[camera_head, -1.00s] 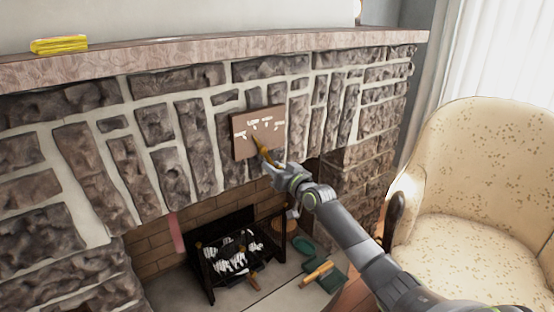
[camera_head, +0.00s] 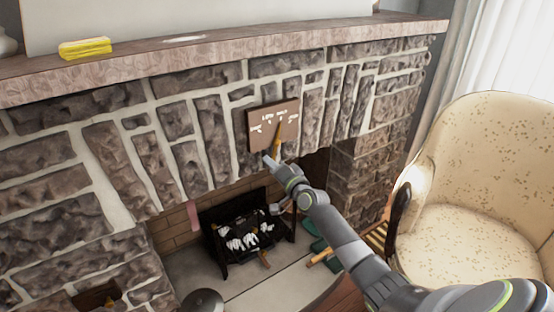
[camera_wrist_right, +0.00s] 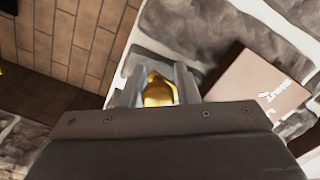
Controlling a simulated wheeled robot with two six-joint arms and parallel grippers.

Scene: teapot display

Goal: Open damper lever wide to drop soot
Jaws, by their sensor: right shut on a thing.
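The damper lever (camera_head: 277,140) is a thin golden-brown handle in front of a brown plate (camera_head: 257,139) with white markings on the stone fireplace front. Its upper end points up, toward the right part of the plate. My right gripper (camera_head: 271,160) is at its lower end, just below the plate. In the right wrist view, the gripper's two fingers (camera_wrist_right: 157,88) are shut on the golden lever (camera_wrist_right: 158,94), and the plate (camera_wrist_right: 257,88) is to the right. Most of the gripped part is hidden. My left gripper is out of view.
Below is the firebox with a dark grate (camera_head: 240,232) holding black and white pieces. Green things (camera_head: 318,246) lie on the hearth at right. A mantel (camera_head: 215,56) with a yellow block (camera_head: 85,48) runs above. A cream armchair (camera_head: 480,190) stands at right.

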